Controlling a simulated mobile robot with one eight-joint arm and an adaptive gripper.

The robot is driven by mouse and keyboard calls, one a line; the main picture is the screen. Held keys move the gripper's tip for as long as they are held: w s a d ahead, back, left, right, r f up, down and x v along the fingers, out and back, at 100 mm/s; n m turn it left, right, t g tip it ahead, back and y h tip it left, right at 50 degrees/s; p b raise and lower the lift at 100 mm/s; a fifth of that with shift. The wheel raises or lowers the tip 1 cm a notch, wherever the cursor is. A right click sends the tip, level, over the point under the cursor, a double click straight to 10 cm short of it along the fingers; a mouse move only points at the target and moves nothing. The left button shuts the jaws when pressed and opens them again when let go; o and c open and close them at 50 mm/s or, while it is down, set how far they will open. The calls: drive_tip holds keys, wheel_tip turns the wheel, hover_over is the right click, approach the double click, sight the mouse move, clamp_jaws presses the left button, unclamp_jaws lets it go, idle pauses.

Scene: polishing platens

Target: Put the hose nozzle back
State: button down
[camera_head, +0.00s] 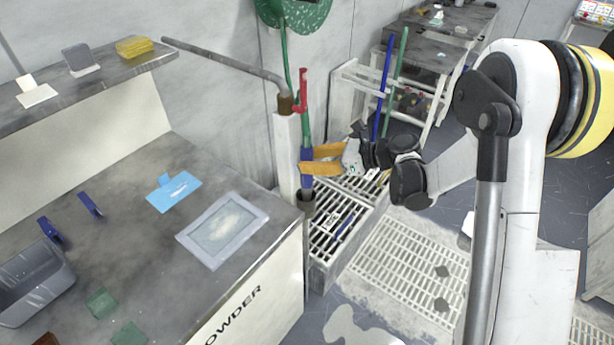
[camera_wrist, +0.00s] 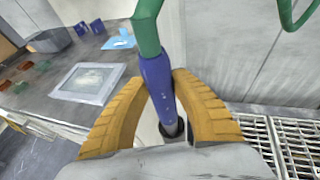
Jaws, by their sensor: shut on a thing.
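The hose nozzle is a blue sleeve (camera_head: 307,181) on the end of a green hose (camera_head: 305,128); it hangs nearly upright beside the white post. My gripper (camera_head: 308,160) has orange fingers closed around the nozzle from the right. In the wrist view the nozzle (camera_wrist: 159,80) stands between both fingers (camera_wrist: 160,88), tilted a little, with the green hose (camera_wrist: 147,30) above it. A dark round holder (camera_head: 306,199) is directly below the nozzle. It also shows in the wrist view (camera_wrist: 177,133). The nozzle's lower end meets the holder's mouth; I cannot tell how deep it sits.
A white post (camera_head: 286,160) with a red valve handle (camera_head: 302,92) and a grey pipe (camera_head: 225,60) stands close left. The grey bench (camera_head: 140,235) is left of it. A slatted crate (camera_head: 322,240) stands below my gripper. A floor grate (camera_head: 400,265) lies to the right.

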sight(307, 174)
wheel_tip(307, 174, down, 5)
drive_tip(key=shift+w+a+b, duration=0.1)
drive_tip(key=shift+a+b, duration=0.05)
drive_tip(key=shift+b, duration=1.1)
drive_tip(key=shift+r, duration=0.15)
drive_tip(key=c, duration=1.1)
unclamp_jaws()
drive_tip(key=shift+c, duration=0.2)
